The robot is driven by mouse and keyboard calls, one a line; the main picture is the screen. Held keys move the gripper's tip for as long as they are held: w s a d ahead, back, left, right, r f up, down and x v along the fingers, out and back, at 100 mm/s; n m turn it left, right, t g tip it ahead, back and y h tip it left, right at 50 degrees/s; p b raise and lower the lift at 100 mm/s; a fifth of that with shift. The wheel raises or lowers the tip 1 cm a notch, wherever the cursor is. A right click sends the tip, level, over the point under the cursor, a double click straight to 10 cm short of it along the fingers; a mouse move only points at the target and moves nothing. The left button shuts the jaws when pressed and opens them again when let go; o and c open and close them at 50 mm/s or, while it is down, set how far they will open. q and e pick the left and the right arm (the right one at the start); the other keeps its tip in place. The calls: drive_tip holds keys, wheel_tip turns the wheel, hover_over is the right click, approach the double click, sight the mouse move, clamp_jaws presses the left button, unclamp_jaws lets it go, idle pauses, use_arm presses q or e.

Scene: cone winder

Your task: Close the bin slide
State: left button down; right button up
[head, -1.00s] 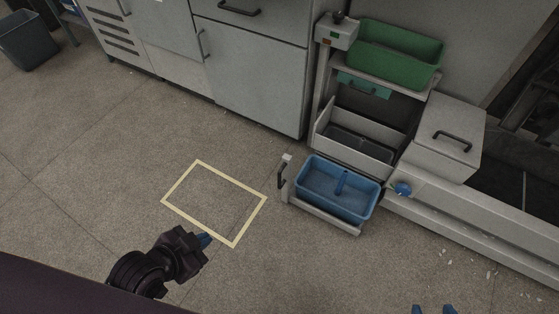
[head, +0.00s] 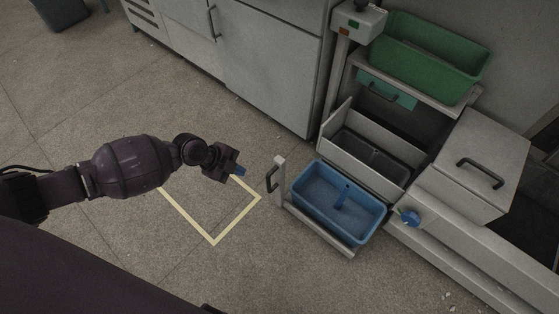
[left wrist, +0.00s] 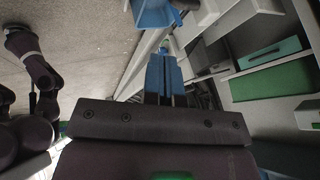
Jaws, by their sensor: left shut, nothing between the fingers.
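The bin slide (head: 321,232) is pulled out from the lower part of the machine over the floor, with a blue bin (head: 317,208) on it. A pale upright post with a dark handle (head: 271,179) stands at its outer left end. My left gripper (head: 240,170) is shut and empty, with blue fingertips pointing toward the handle, a short gap to its left. In the left wrist view its shut fingers (left wrist: 164,75) show in the middle, and part of a blue bin (left wrist: 155,12) shows at the top edge. My right gripper is not in view.
A green bin (head: 430,62) sits on a shelf above a green drawer (head: 386,90). A grey open-topped compartment (head: 366,158) lies behind the slide. A lidded box (head: 466,184) and a blue knob (head: 409,217) are to its right. Yellow floor marking (head: 214,241) lies left; that floor is clear.

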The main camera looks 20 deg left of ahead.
sight(271, 171)
use_arm(q)
drive_tip(key=b+x, duration=0.1)
drive_tip(key=x, duration=0.2)
drive_tip(key=w+b+x, duration=0.1)
drive_tip(key=x, duration=0.3)
drive_tip(key=w+a+b+x, duration=0.1)
drive_tip(key=x, duration=0.2)
drive_tip(key=shift+f, duration=0.1)
drive_tip(key=shift+w+d, duration=0.2)
drive_tip(key=shift+w, duration=0.35)
drive_tip(key=shift+w+d, duration=0.25)
drive_tip(key=shift+w, duration=0.3)
drive_tip(key=shift+w+d, duration=0.3)
drive_tip(key=shift+w, duration=0.65)
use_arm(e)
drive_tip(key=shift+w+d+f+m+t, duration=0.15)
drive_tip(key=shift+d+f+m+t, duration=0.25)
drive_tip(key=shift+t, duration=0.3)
use_arm(q)
drive_tip(key=shift+m, duration=0.3)
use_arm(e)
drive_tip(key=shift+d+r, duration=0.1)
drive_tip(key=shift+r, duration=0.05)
